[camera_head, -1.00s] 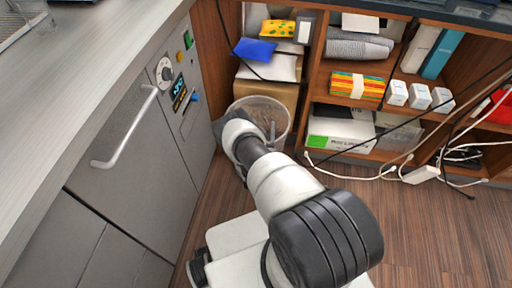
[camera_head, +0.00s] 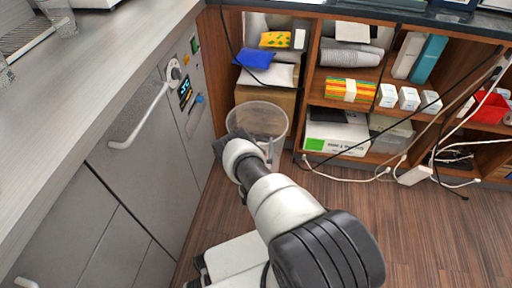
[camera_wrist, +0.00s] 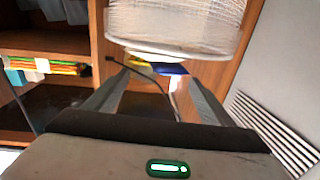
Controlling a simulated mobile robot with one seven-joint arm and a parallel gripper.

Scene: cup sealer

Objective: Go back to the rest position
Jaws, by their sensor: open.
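My gripper (camera_head: 228,146) is at the end of my arm, low in front of the clear waste bin (camera_head: 258,122) in the head view. Its fingers are mostly hidden there by the wrist. In the wrist view my gripper (camera_wrist: 158,76) has its two grey fingers spread apart, with nothing between them. The clear ribbed bin (camera_wrist: 175,28) shows beyond the fingertips at the top of that view. I cannot tell whether the gripper touches it.
A grey cabinet (camera_head: 140,140) under a long counter (camera_head: 90,85) runs along the left. A clear cup (camera_head: 60,18) stands on the counter. Wooden shelves (camera_head: 315,75) stand behind, with white cables (camera_head: 345,174) along their foot. Open wooden floor (camera_head: 430,235) lies at the right.

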